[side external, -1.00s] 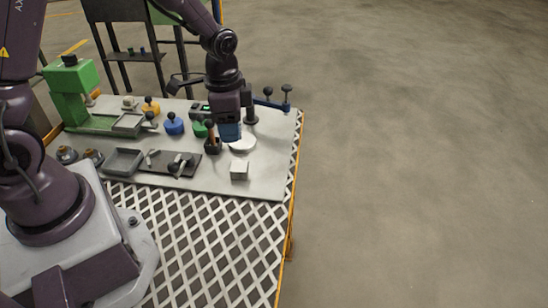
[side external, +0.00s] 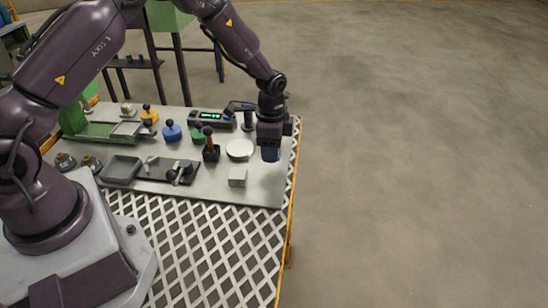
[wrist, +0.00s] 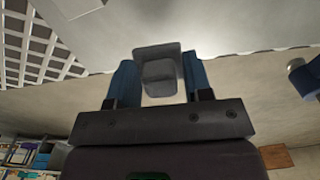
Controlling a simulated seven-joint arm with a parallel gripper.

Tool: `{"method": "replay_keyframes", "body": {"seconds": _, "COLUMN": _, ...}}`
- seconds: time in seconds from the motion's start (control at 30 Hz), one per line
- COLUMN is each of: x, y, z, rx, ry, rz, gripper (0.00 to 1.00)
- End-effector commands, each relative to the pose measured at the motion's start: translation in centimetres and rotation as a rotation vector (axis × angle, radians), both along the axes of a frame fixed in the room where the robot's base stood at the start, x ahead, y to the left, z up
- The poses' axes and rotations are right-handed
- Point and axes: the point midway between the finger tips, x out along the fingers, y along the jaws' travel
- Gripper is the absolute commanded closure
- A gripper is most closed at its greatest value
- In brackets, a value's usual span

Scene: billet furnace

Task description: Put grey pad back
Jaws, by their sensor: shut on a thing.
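My gripper (side external: 271,155) has blue fingers and hangs above the right end of the grey table plate, near its edge. In the wrist view my gripper (wrist: 155,82) is shut on the grey pad (wrist: 160,76), a small grey block with a wider flat part, held between the two fingers. In the side view the fingers hide the pad. I cannot tell its exact height above the plate.
A pale block (side external: 237,177) and a white disc (side external: 240,149) lie left of my gripper. A holder with a brown-handled tool (side external: 210,151), a grey tray (side external: 122,169), a lever fixture (side external: 172,172) and coloured knobs (side external: 172,131) stand further left. A display unit (side external: 212,119) is behind.

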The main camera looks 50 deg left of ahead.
Motion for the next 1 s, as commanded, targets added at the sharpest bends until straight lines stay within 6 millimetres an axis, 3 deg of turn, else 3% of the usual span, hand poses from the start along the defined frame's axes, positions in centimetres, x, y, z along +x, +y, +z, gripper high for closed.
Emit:
{"method": "replay_keyframes", "body": {"seconds": 0.3, "x": 0.7, "y": 0.0, "z": -3.5, "rx": 0.000, "ry": 0.003, "rz": 0.001, "gripper": 0.76}}
{"method": "replay_keyframes", "body": {"seconds": 0.73, "x": 0.7, "y": 0.0, "z": -4.2, "rx": 0.000, "ry": 0.000, "rz": 0.001, "gripper": 0.76}}
{"method": "replay_keyframes", "body": {"seconds": 0.77, "x": 0.7, "y": 0.0, "z": -4.3, "rx": 0.000, "ry": 0.000, "rz": 0.001, "gripper": 0.52}}
{"method": "replay_keyframes", "body": {"seconds": 0.87, "x": 0.7, "y": 0.0, "z": -4.2, "rx": 0.000, "ry": 0.000, "rz": 0.001, "gripper": 0.29}}
{"method": "replay_keyframes", "body": {"seconds": 1.0, "x": 0.7, "y": 0.0, "z": -4.2, "rx": 0.000, "ry": 0.000, "rz": 0.001, "gripper": 0.29}}
